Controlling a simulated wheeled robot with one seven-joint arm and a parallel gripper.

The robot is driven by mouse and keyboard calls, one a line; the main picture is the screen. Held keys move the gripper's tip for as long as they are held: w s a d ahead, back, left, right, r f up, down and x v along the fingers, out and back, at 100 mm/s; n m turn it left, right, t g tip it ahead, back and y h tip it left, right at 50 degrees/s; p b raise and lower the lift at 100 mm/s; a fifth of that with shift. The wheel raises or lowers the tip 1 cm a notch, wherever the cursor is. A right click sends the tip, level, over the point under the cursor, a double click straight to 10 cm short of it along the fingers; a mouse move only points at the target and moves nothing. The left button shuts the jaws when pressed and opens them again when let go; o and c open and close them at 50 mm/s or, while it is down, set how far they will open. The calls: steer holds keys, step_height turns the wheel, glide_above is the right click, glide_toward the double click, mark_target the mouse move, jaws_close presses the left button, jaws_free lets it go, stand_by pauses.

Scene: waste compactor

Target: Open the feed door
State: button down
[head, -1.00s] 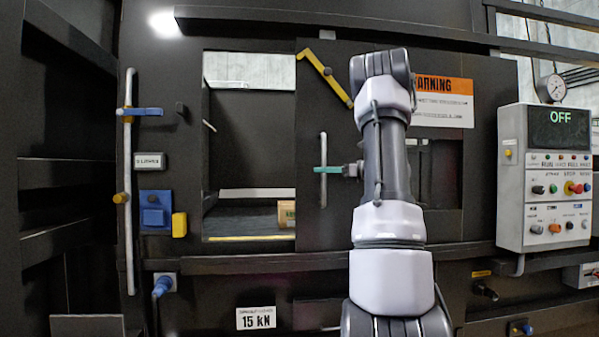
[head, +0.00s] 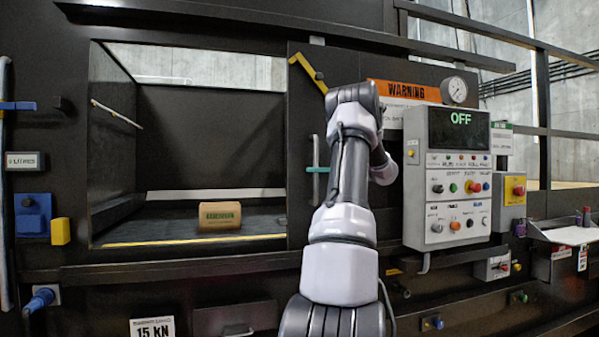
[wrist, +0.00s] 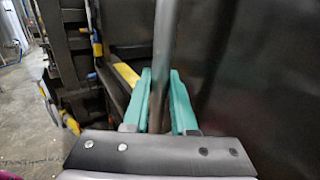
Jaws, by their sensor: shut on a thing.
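The feed door (head: 300,118) is a dark sliding panel, slid to the right, with the chamber opening wide to its left. Its vertical grey bar handle (head: 316,150) stands near the panel's left edge. The handle also runs up between the green fingers in the wrist view (wrist: 165,50). My gripper (head: 317,169) is shut on this handle; in the wrist view its two green fingers (wrist: 161,98) sit on either side of the bar. My arm hides much of the door's middle and right part.
A cardboard box (head: 220,216) lies on the chamber floor. A yellow latch lever (head: 308,70) is above the handle. The control box (head: 447,180), its display reading OFF, stands close to the right of my arm. A blue and yellow fitting (head: 33,215) is at left.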

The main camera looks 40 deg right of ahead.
steer(key=shift+s+d+r, duration=0.1)
steer(key=shift+s+d, duration=0.1)
steer(key=shift+d, duration=0.5)
steer(key=shift+s+d, duration=0.25)
steer(key=shift+d, duration=0.5)
steer(key=shift+s+d+r, duration=0.1)
steer(key=shift+s+d, duration=0.1)
steer(key=shift+d, duration=0.5)
steer(key=c, duration=0.7)
jaws_free()
steer(key=shift+f, duration=0.1)
steer(key=shift+c, duration=0.2)
steer(key=v, duration=1)
steer(key=shift+s+d, duration=0.25)
steer(key=shift+d, duration=0.05)
